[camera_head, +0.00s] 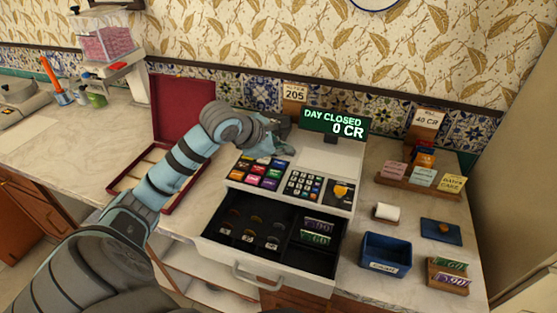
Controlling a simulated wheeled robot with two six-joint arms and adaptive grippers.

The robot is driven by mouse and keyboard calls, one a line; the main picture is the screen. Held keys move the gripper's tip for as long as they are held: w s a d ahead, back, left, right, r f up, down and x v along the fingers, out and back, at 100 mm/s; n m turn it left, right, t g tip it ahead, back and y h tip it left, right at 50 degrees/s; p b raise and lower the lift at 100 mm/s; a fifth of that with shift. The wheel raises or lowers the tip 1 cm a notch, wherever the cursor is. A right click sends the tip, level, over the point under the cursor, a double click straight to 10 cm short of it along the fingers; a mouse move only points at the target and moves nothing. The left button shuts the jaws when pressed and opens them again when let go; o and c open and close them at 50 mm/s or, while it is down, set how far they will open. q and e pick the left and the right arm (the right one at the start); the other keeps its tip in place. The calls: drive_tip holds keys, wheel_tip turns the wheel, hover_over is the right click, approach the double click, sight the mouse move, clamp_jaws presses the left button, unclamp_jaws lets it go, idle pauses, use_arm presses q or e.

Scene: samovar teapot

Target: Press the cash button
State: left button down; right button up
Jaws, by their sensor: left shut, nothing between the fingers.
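A white cash register (340,201) stands on the marble counter with coloured keys (262,170), a number keypad (303,185) and a larger key with an orange top (341,190). Which key is the cash button I cannot tell. The drawer (268,238) is open, with coins and notes marked 90 and 60 inside. My left gripper (283,150) is shut and empty, over the back of the register above the coloured keys. My arm hides part of the register's left side. My right gripper is not in view.
A blue bin (385,256) and a note holder (448,276) stand right of the drawer. A wooden card rack (417,183) is behind them. An open red case (180,118) lies left of the register, behind my arm.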

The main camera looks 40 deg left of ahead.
sight(281, 165)
use_arm(q)
drive_tip(key=shift+r+p, duration=1)
drive_tip(key=shift+r, duration=0.85)
